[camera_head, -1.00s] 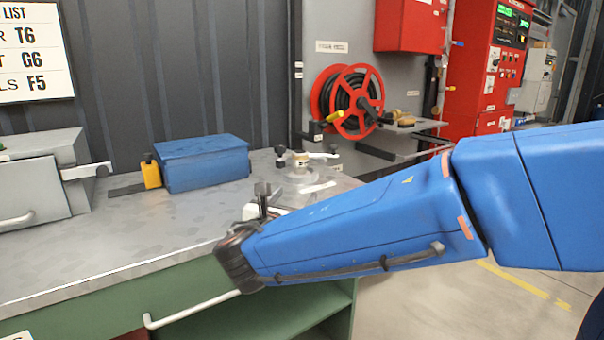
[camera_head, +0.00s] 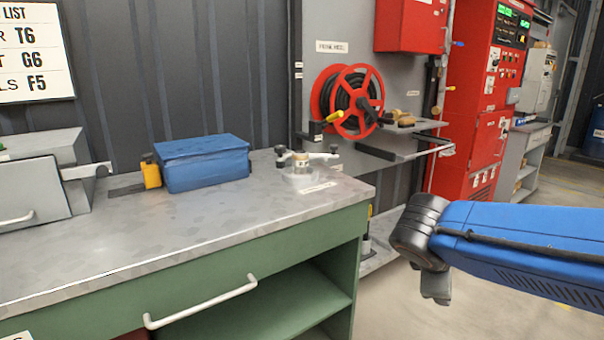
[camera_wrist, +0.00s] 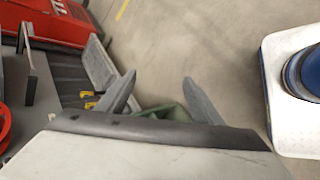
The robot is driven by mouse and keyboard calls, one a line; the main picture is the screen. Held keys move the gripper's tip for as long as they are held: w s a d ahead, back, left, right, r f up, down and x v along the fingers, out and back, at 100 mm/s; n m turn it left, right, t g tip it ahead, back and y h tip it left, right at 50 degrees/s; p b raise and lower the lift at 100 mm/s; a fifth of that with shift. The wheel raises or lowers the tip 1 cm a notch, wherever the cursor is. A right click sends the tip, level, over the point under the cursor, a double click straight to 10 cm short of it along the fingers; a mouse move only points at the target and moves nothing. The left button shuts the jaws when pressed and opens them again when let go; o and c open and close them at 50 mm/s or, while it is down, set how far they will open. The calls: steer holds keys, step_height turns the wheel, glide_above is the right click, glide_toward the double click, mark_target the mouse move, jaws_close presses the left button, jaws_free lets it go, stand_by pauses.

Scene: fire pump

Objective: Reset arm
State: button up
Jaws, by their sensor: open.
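My gripper (camera_wrist: 158,98) shows in the wrist view with its two grey fingers spread apart and nothing between them. In the head view my blue arm reaches in from the right edge. Its dark wrist end is over the floor, to the right of the green workbench (camera_head: 215,292) and apart from it. The fingers are hard to make out in the head view.
On the bench stand a blue box (camera_head: 205,165), a small valve-like fitting (camera_head: 301,163) and a grey cabinet (camera_head: 30,190). A red hose reel (camera_head: 350,102) and red control cabinet (camera_head: 485,110) stand behind. Clear floor (camera_head: 375,310) lies right of the bench.

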steer(key=s+f+m+y, duration=0.5)
steer(key=s+m, duration=0.8)
steer(key=shift+a+g+y, duration=0.3)
steer(key=shift+a+y, duration=0.1)
steer(key=shift+a, duration=0.05)
steer(key=shift+s+f, duration=0.1)
steer(key=shift+c, duration=0.3)
